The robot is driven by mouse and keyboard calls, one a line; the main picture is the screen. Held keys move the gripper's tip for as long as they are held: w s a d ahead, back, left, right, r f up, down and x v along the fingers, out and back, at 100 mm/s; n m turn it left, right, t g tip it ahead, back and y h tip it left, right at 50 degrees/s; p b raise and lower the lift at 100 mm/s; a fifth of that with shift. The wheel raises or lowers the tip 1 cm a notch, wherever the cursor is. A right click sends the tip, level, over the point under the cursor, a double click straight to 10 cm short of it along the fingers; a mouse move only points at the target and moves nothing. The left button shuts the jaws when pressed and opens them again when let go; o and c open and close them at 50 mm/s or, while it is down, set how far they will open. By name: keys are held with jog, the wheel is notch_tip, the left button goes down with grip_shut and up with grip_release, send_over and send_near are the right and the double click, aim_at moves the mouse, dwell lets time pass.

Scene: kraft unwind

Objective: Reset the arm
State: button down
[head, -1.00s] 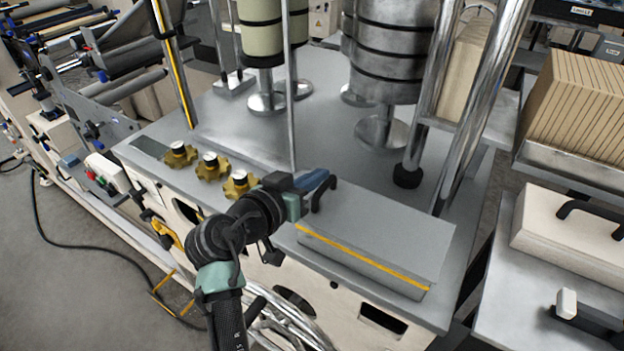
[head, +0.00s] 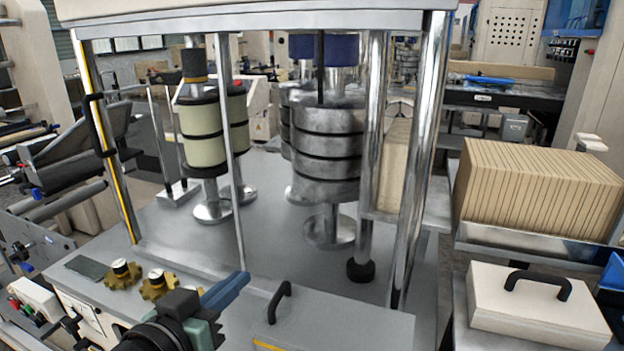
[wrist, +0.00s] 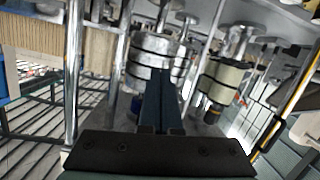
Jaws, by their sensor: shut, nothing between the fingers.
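My gripper (head: 228,291) is at the bottom of the head view, above the front edge of the grey machine deck (head: 290,258). Its blue fingers are closed together and point up to the right, with nothing between them. In the wrist view the shut fingers (wrist: 172,100) point toward the steel and cream rollers. The fingertips are left of the black handle (head: 279,302) on the grey box lid (head: 340,330), apart from it in the picture. The lower arm is cut off by the frame's bottom edge.
Two gold knobs (head: 157,285) show left of my gripper. Stacked steel rollers (head: 328,150) and cream rollers (head: 203,130) stand on the deck behind. Chrome posts (head: 412,170) rise at the right. A ribbed cardboard block (head: 535,190) and a pale handled case (head: 538,310) are further right.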

jog(key=w+d+r+t+y, duration=0.2)
jog(key=d+r+t, duration=0.15)
jog(key=r, duration=0.85)
jog(key=s+d+r+t, duration=0.3)
jog(key=s+r, duration=0.1)
jog(key=r, duration=0.3)
jog(key=s+d+r+t+y, duration=0.1)
jog(key=s+d+r+t, duration=0.2)
jog(key=r, duration=0.5)
jog(key=s+d+r+n+t+y, duration=0.1)
jog(key=s+d+r+t, duration=0.2)
jog(key=s+r, duration=0.4)
jog(key=shift+s+d+r+p, duration=0.15)
jog(key=shift+d+r+p, duration=0.15)
jog(key=shift+d+r, duration=0.35)
